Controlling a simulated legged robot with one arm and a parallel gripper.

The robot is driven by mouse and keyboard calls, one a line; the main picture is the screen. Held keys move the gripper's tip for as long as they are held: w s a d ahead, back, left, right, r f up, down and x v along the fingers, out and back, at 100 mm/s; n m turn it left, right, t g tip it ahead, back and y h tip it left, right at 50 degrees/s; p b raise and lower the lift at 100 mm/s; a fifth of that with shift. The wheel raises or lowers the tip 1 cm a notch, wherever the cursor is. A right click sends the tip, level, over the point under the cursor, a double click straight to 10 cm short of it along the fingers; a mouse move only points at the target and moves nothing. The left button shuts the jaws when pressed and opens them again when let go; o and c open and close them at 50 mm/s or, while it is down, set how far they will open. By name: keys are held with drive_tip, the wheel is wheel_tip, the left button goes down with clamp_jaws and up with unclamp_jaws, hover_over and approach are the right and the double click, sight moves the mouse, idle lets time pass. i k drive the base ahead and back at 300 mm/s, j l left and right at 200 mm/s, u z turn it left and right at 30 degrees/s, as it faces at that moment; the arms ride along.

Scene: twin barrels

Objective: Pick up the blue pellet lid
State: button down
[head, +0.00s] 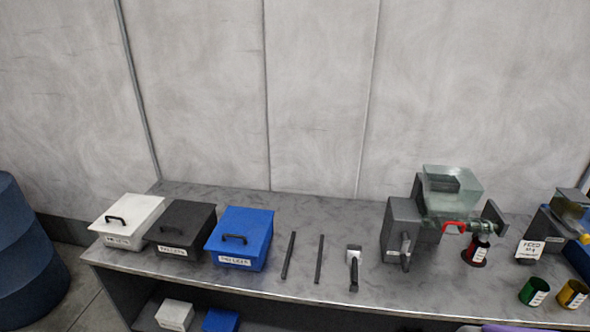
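The blue pellet lid (246,227) sits on top of a blue box (235,261) with a white label, on the grey bench. A dark bar handle (233,238) stands on the lid near its front edge. The lid looks closed and level on the box. My gripper is not in view.
A black lidded box (181,220) and a white one (127,214) stand left of the blue box. Two dark rods and a scraper-like tool (354,262) lie to its right. A grey machine (405,230) with a clear hopper and colored spools stand farther right. A blue barrel (25,260) is at far left.

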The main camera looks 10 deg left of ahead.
sight(241, 230)
drive_tip(key=i+j+z, duration=0.1)
drive_tip(key=j, duration=0.3)
drive_tip(key=i+j+z, duration=0.1)
drive_tip(key=j, duration=0.25)
drive_tip(key=i+j+z, duration=0.1)
drive_tip(key=j, duration=0.3)
drive_tip(key=i+j+z, duration=0.1)
drive_tip(key=j, duration=0.35)
